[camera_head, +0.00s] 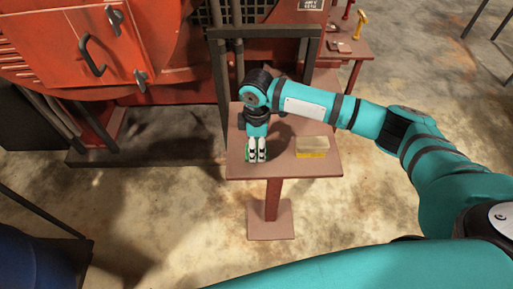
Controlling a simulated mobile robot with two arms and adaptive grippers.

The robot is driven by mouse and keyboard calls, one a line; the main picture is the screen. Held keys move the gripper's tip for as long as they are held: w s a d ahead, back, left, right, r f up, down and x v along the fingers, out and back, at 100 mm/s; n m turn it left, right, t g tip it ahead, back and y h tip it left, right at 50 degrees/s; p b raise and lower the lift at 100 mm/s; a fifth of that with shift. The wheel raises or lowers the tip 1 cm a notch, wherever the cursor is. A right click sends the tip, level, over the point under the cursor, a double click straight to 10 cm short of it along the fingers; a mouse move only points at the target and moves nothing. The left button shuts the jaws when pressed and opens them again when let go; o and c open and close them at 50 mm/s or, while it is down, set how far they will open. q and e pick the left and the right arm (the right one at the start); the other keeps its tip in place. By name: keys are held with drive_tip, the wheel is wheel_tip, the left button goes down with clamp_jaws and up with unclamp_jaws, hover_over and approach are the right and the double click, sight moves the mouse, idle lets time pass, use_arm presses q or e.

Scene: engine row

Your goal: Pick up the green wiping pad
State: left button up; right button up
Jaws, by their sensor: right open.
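A small table (285,171) with a reddish-brown top stands in front of the red machine. My right gripper (257,155) points down over the front left part of this top, and its fingers are open. A thin green edge, which looks like the green wiping pad (247,153), shows just left of the fingers. The rest of it is hidden behind the gripper. I cannot tell whether the fingers touch it. My left gripper is not in view.
A block with a beige top and yellow base (312,147) lies right of my right gripper on the same table. The large red machine (90,50) stands behind and left. Another small table (352,48) with yellow and red items stands farther back. A blue barrel (30,245) is at lower left.

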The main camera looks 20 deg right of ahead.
drive_tip(key=c, duration=1.2)
clamp_jaws()
drive_tip(key=shift+r, duration=0.1)
drive_tip(key=shift+r, duration=0.4)
drive_tip(key=r, duration=0.2)
drive_tip(key=shift+s+a+r+b, duration=0.2)
drive_tip(key=shift+s+r+b, duration=0.1)
drive_tip(key=shift+s+b, duration=0.05)
drive_tip(key=s+a, duration=0.3)
drive_tip(key=s, duration=0.4)
drive_tip(key=s+a+r+b, duration=0.1)
drive_tip(key=s+a, duration=0.2)
drive_tip(key=s, duration=0.3)
drive_tip(key=shift+s+a+r, duration=0.25)
drive_tip(key=shift+s+a, duration=0.1)
drive_tip(key=shift+a, duration=0.05)
